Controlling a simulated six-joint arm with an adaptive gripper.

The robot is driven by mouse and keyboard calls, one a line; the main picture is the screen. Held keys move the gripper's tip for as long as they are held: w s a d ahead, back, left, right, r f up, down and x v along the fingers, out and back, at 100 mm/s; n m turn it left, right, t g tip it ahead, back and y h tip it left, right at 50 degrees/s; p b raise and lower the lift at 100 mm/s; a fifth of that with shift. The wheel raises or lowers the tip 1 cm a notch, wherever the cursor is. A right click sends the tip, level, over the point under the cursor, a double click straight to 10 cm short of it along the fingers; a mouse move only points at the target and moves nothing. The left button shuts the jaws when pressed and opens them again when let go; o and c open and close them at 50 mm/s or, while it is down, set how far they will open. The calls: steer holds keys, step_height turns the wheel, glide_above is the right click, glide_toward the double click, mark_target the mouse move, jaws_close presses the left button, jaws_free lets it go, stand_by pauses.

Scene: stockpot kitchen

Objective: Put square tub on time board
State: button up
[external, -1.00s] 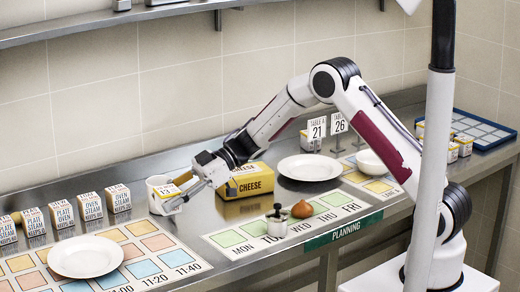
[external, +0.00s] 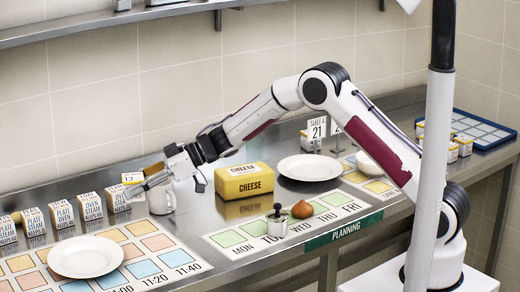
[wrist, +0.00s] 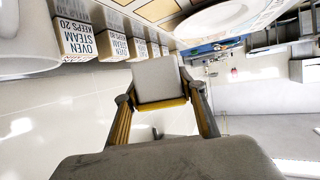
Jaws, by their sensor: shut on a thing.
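My gripper (external: 147,183) is shut on a small square thing (external: 132,178) with white and yellow sides, which looks like the square tub. It is held up beside a white mug, above the back of the counter. In the wrist view, the tub (wrist: 158,80) shows a pale grey square face with a yellow edge, between both fingers of my gripper (wrist: 160,98). The time board (external: 188,257) lies at the front left, with beige, pink and blue squares and printed times. A white plate (external: 86,257) lies on it. The held tub is apart from the board.
A white mug (external: 160,200) stands just below my gripper. Several small labelled boxes (external: 90,206) stand in a row to the left. A yellow cheese box (external: 245,181) is to the right. The planning board (external: 232,239) holds a metal pot (external: 277,221) and an onion (external: 302,209).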

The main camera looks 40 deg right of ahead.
stand_by(0.3)
glide_above(139, 232)
steer(key=shift+a+f, duration=0.1)
steer(key=shift+f, duration=3)
steer(key=shift+f, duration=1.9)
steer(key=shift+f, duration=0.1)
steer(key=o, duration=1.2)
